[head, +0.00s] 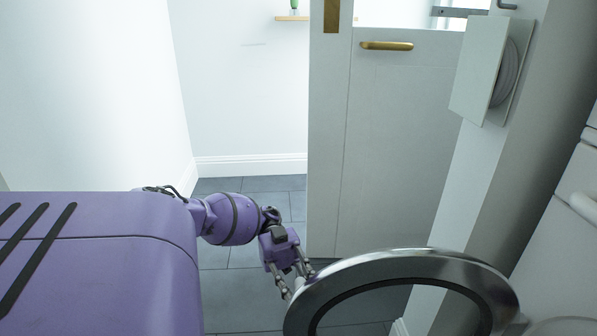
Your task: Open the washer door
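The washer door (424,262) is a round ring with a shiny metal rim and a dark inner band. It stands swung out from the white washer (556,262) at the right, and its lower part is cut off by the picture's bottom edge. My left gripper (298,284) is at the door's left edge, with its two fingers spread apart. A small pale part shows between the fingertips and the rim; I cannot tell whether the fingers touch it. My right gripper is not in view.
A white door with a brass handle (386,46) stands behind the washer door. A white wall-mounted box (485,75) with a round part is at upper right. Grey floor tiles (240,285) are clear around my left arm. A white wall runs along the left.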

